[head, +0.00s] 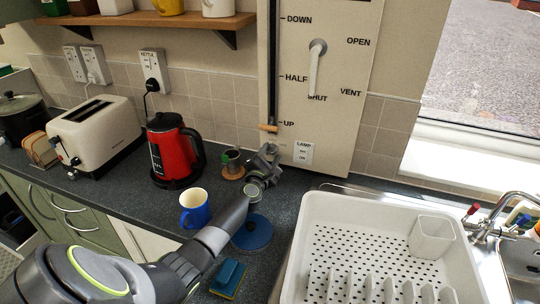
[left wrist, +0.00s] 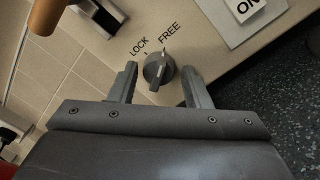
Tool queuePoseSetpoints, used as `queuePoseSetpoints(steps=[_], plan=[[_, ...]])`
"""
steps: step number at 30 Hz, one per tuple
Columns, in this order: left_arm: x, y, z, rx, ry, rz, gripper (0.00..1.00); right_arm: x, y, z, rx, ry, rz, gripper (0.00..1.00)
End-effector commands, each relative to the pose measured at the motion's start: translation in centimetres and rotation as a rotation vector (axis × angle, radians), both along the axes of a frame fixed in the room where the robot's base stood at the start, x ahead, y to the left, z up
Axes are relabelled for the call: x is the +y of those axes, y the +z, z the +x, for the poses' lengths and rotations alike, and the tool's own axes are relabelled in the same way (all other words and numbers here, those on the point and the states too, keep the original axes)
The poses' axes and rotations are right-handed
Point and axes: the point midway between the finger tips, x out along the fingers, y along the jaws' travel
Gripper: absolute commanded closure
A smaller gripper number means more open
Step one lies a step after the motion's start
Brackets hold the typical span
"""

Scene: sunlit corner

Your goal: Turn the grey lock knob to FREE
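The grey lock knob (left wrist: 158,70) sits on the beige panel (left wrist: 230,60) below the words LOCK and FREE. Its ridge is tilted, with the upper end toward the FREE mark. My left gripper (left wrist: 160,82) is open, one finger on each side of the knob, with a gap visible at both sides. In the head view my left gripper (head: 268,160) is at the lower left edge of the wall panel (head: 345,125) and hides the knob. My right gripper is not in view.
Close by are a wooden-handled slider (head: 268,128), a LAMP switch (head: 303,153) and a lever (head: 316,68) pointing at SHUT. A white drying rack (head: 310,215) stands right.

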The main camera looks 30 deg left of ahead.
Motion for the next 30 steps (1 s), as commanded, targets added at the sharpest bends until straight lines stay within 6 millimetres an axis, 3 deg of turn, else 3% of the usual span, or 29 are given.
queuePoseSetpoints(steps=[14, 30], plan=[[-0.2, 0.2, -0.7, -0.002, 0.0, -0.003, 0.47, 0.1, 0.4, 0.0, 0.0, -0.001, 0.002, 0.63], [-2.7, -0.4, -9.7, -0.002, 0.0, -0.003, 0.47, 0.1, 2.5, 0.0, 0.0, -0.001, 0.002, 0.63]])
